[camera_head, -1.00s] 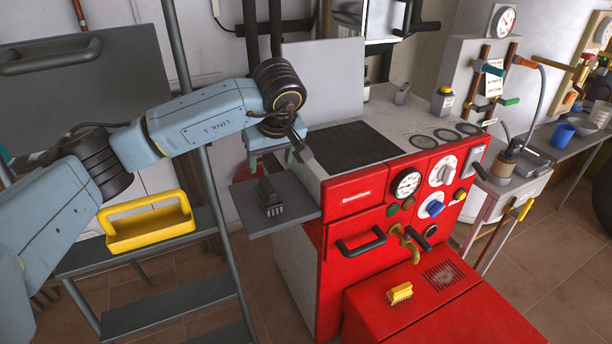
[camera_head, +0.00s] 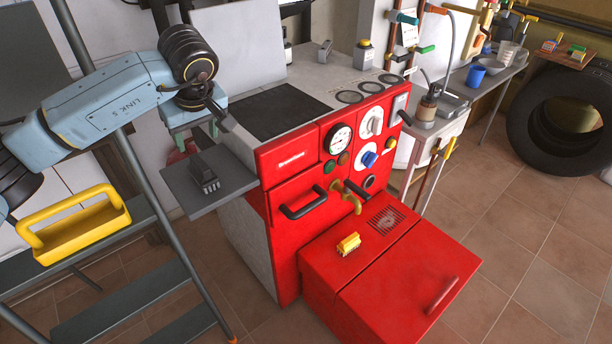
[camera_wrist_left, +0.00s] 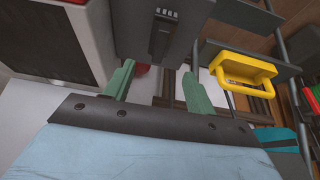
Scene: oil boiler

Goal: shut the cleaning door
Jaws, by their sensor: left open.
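The red boiler (camera_head: 290,160) stands mid-view in the head view. A black-handled red door (camera_head: 305,203) on its front looks flush. A pale panel (camera_head: 228,40) stands upright behind the dark rectangle (camera_head: 278,110) on the boiler's top. I cannot tell for sure which of these is the cleaning door. My left gripper (camera_head: 195,136) is open and empty above the grey side shelf, left of the boiler top and apart from both panels. In the left wrist view its two green fingers (camera_wrist_left: 157,88) are spread apart. My right gripper is out of view.
A yellow carrier (camera_head: 75,230) sits on the stepladder (camera_head: 112,290) at left. A yellow brush (camera_head: 349,244) lies on the low red cover (camera_head: 400,265), which juts forward. The tiled floor at right is open.

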